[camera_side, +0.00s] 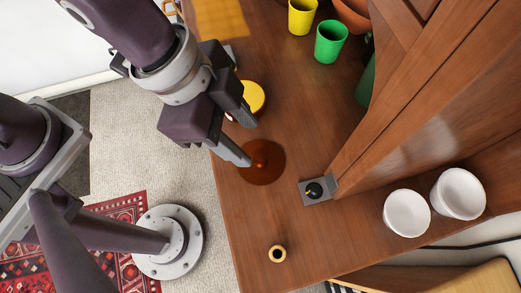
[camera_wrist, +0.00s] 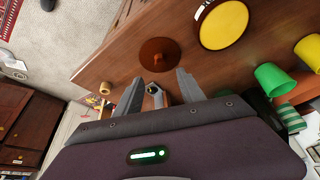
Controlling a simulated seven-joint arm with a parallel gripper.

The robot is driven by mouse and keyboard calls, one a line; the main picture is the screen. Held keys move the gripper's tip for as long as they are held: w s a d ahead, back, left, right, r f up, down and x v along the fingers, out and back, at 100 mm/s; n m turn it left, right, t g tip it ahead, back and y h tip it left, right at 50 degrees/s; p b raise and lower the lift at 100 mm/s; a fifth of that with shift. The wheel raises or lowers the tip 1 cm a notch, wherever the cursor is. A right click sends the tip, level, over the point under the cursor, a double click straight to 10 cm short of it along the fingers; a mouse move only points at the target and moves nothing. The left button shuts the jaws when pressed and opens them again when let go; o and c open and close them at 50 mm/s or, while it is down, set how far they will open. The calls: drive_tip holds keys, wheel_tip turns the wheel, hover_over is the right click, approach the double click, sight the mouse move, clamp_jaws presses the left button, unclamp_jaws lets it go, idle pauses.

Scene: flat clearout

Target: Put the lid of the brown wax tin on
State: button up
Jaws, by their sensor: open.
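A flat reddish-brown round lid (camera_side: 262,165) with a small knob lies on the wooden table; it also shows in the wrist view (camera_wrist: 160,54). A round yellow-topped thing (camera_side: 252,97) with a thin darker rim lies behind it, apart from the lid, and shows larger in the wrist view (camera_wrist: 223,25). My gripper (camera_side: 245,141) is open and empty, just left of the lid in the side view. Its two fingers (camera_wrist: 158,80) point towards the lid in the wrist view.
Yellow (camera_side: 302,16) and green (camera_side: 331,41) cups stand at the back. A grey plate (camera_side: 315,191) with a small dark thing sits by the wooden cabinet (camera_side: 400,110). White bowls (camera_side: 407,213) stand right. A tan ring (camera_side: 277,254) lies near the front; the table around it is clear.

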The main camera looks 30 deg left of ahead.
sight(259, 154)
drive_tip(key=x, duration=0.6)
drive_tip(key=shift+f, duration=0.25)
drive_tip(key=shift+a, duration=0.1)
clamp_jaws()
